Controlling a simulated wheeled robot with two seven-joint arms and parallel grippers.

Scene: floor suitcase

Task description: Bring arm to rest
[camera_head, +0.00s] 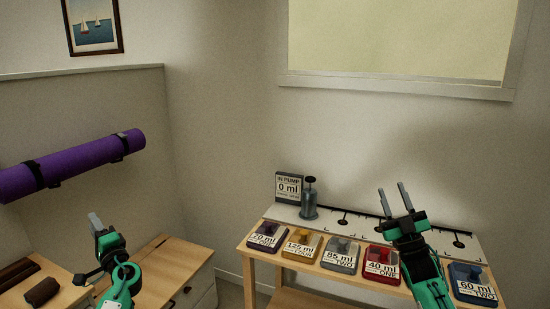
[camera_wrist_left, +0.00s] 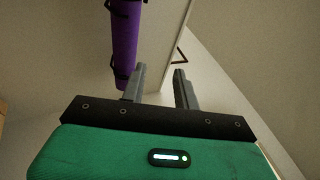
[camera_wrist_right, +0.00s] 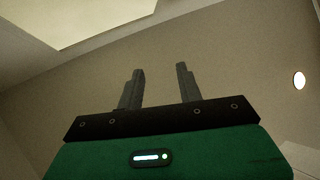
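My left gripper (camera_head: 97,222) is raised in front of the wooden cabinet at the lower left of the head view. In the left wrist view its two fingers (camera_wrist_left: 160,85) stand apart with nothing between them. My right gripper (camera_head: 395,198) is raised above the table at the right, with its fingers pointing up. In the right wrist view its fingers (camera_wrist_right: 160,82) are apart and empty, with bare wall behind them. Its arm hides part of the table's right side.
A wooden table (camera_head: 250,251) holds several labelled blocks, including a red one (camera_head: 383,264), and a grey pump (camera_head: 309,200) beside a "0 ml" sign (camera_head: 289,187). A purple roll (camera_head: 75,166) is at the left. A wooden cabinet (camera_head: 170,270) stands at lower left.

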